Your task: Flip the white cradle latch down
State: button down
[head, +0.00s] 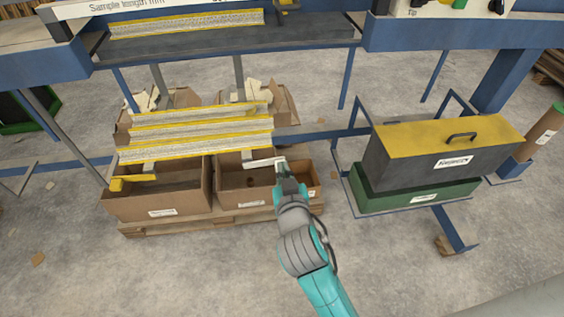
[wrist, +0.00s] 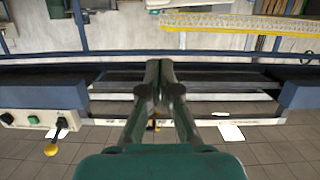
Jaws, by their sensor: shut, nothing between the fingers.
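The white cradle latch (head: 262,162) is a short pale bar at the near right end of the cradle, over the right cardboard box. It lies roughly level, pointing left from my gripper (head: 281,163). My gripper is at the latch's right end; I cannot tell whether it touches it. The cradle holds several yellow-edged strips (head: 200,135). A yellow latch (head: 133,183) is at its near left end. In the wrist view my gripper (wrist: 159,64) has its fingers together and empty; I cannot make out the white latch there.
Cardboard boxes (head: 158,201) stand on a pallet under the cradle. A grey and yellow reject bin (head: 445,150) on a green base is at the right. A blue-framed bench (head: 230,45) runs across the back. Concrete floor (head: 150,270) is clear in front.

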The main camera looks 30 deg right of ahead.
jog(key=shift+v, duration=2.15)
